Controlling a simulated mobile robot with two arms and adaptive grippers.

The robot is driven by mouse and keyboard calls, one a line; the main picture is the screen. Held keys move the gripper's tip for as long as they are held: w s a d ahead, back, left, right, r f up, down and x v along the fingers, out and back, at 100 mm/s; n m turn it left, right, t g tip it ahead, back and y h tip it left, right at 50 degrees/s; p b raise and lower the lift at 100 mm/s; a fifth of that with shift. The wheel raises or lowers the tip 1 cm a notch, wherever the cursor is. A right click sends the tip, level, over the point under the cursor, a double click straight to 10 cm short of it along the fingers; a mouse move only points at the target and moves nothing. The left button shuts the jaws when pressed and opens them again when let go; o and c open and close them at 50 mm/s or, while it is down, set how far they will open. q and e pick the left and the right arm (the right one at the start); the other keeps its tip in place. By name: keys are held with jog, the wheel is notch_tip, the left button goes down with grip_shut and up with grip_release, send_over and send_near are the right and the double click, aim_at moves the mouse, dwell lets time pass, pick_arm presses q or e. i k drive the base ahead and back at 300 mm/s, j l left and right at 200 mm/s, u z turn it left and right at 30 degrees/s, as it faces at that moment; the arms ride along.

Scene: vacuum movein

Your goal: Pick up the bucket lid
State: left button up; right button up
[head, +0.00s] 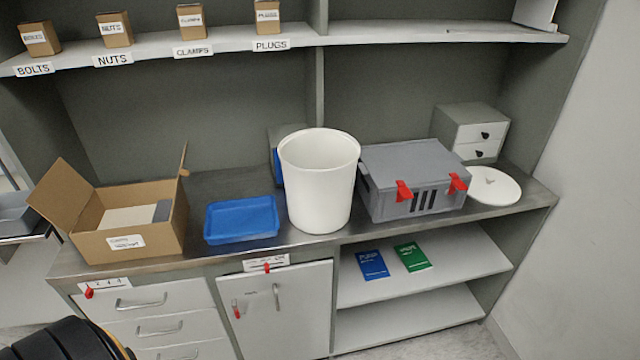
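A white bucket (317,195) stands upright and open-topped on the counter, in the middle of the head view. A round, flat white lid (491,190) lies on the counter at the right, beside the grey toolbox and in front of the small drawer unit. It is apart from the bucket, with the toolbox between them. Neither of my grippers shows. A dark, rounded part at the bottom left looks like a piece of my own arm.
A grey toolbox (408,170) with red latches stands right of the bucket. A blue tray (241,222) and an open cardboard box (155,237) are to the left. A small drawer unit (476,135) stands behind the lid. A shelf (420,36) runs above the counter.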

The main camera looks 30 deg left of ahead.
aim_at(489, 186)
jog(key=i+j, duration=0.15)
jog(key=i+j+z, duration=0.3)
jog(key=i+z, duration=0.15)
jog(key=i+j+z, duration=0.35)
jog(key=z, duration=0.15)
jog(key=j+z, duration=0.1)
jog(key=z, duration=0.3)
